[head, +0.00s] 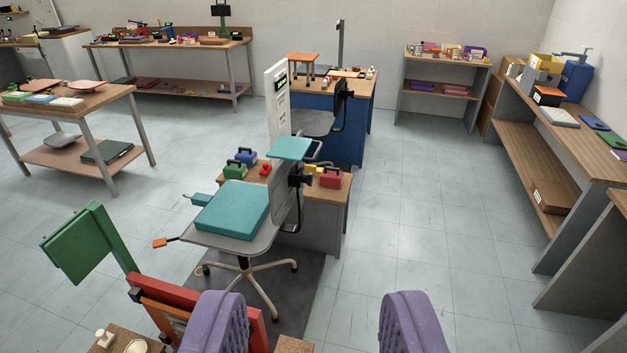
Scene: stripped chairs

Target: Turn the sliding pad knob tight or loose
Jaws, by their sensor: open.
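A stripped chair stands mid-floor, with a teal cushion (233,209) on its grey seat plate and a wheeled star base. A grey upright (286,203) rises at its right side and a teal pad (289,148) sits near its top. A black knob (306,180) sticks out to the right of the upright; it is small, and I cannot tell whether it is tight or loose. My gripper (314,322) shows as two purple ribbed fingers at the bottom edge. It is open and empty, well short of the chair and apart from the knob.
A low bench (325,190) with small coloured toolboxes stands behind the chair. A second chair seat (313,122) is near the blue cabinet (345,135). Green and red panels (80,245) stand close at lower left. The floor to the right (430,220) is clear, up to the right-hand workbench (545,135).

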